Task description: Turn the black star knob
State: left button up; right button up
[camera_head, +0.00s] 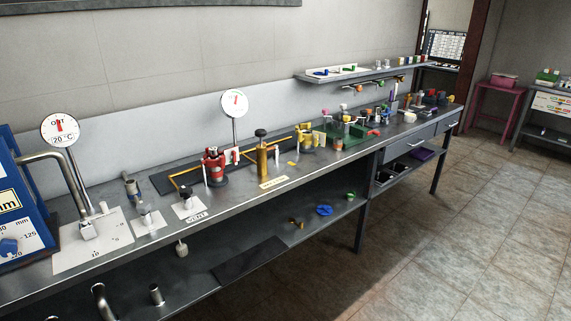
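A dark knob (261,133) sits on top of an upright brass cylinder (262,158) near the middle of the long grey bench. It is the likeliest black star knob, but it is too small to make out its lobes. Neither of my grippers is in view.
A red valve (214,165) and a dial gauge (235,103) stand left of the brass cylinder. Colourful fittings crowd the bench to the right. A 20 °C gauge (60,128) and blue panel (22,200) are at left. The tiled floor (440,240) is clear.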

aim_at(184, 192)
jog(key=i+l+u, duration=0.1)
jog(key=u, duration=1.3)
jog(key=i+l+u, duration=0.15)
jog(key=l+u, duration=0.6)
jog(key=i+l, duration=0.05)
